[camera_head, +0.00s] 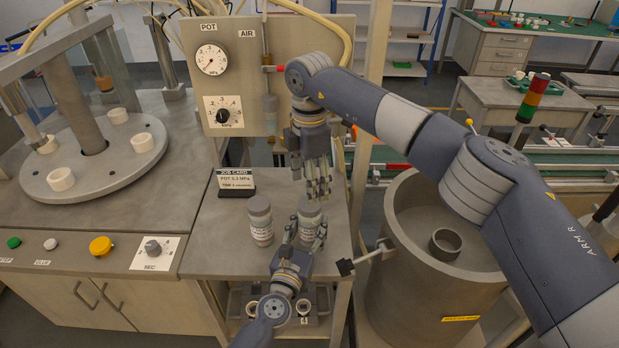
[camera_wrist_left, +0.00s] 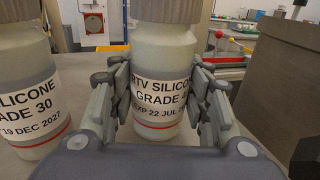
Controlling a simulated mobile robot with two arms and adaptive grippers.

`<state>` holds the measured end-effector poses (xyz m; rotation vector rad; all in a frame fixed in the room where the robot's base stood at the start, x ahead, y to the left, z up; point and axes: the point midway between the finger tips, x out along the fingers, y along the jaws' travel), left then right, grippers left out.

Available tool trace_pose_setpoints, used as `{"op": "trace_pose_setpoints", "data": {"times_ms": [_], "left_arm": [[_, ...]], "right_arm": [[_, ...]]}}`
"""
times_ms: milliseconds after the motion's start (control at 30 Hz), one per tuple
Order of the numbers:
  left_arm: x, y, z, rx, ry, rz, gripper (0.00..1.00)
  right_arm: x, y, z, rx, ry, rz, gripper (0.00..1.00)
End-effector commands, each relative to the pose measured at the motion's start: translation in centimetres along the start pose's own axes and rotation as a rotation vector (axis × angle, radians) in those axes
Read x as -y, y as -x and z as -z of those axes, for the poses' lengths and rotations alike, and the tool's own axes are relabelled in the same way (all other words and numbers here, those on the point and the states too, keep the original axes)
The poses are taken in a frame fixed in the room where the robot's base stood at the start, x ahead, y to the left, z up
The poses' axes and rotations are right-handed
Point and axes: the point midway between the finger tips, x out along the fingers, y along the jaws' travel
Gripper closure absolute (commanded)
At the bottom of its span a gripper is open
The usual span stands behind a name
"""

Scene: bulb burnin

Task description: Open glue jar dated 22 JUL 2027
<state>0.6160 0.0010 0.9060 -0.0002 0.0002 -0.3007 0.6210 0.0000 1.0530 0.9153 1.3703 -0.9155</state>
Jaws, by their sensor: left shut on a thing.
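The jar marked EXP 22 JUL (camera_wrist_left: 160,90) stands upright on the grey bench; its year is hidden by a finger. In the head view this jar (camera_head: 309,212) has a grey lid on. My left gripper (camera_head: 306,232) is shut around its labelled body, a finger on each side, as the left wrist view also shows (camera_wrist_left: 161,105). My right gripper (camera_head: 318,188) hangs just above the lid, fingers down; its opening is unclear. A second lidded jar (camera_head: 260,220), marked 19 DEC 2027 in the left wrist view (camera_wrist_left: 30,90), stands to the left.
A job card (camera_head: 236,182) stands behind the jars. A gauge panel (camera_head: 222,90) rises behind. A large grey drum (camera_head: 400,290) is to the right of the bench, and a round platform (camera_head: 92,180) is to the left. Bare bench lies left of the jars.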

Motion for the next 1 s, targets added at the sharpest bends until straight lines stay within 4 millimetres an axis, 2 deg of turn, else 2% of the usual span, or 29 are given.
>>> {"op": "trace_pose_setpoints", "data": {"times_ms": [100, 300, 500, 733, 767, 933, 1000], "left_arm": [[0.0, 0.0, 0.0, 0.000, 0.000, 0.000, 1.00], [0.0, 0.0, 0.0, 0.000, -0.001, 0.000, 1.00], [0.0, 0.0, 0.0, 0.000, -0.001, 0.000, 1.00], [0.0, 0.0, 0.0, 0.000, -0.001, 0.000, 1.00], [0.0, 0.0, 0.0, 0.000, -0.001, 0.000, 1.00], [0.0, 0.0, 0.0, 0.000, 0.000, 0.000, 1.00], [0.0, 0.0, 0.0, 0.000, -0.001, 0.000, 1.00]], "right_arm": [[0.1, -2.1, 0.0, 0.000, 0.000, 0.003, 0.40], [0.1, -4.8, 0.0, 0.000, -0.001, 0.002, 0.40], [0.0, -5.8, 0.0, 0.000, 0.000, 0.000, 0.40], [0.0, -5.9, 0.0, 0.000, 0.000, 0.000, 0.40], [0.0, -5.9, 0.0, 0.000, 0.000, 0.000, 0.45], [0.0, -5.8, 0.0, 0.000, 0.000, 0.000, 0.83], [0.0, -5.8, 0.0, 0.000, 0.000, 0.000, 0.86]]}}
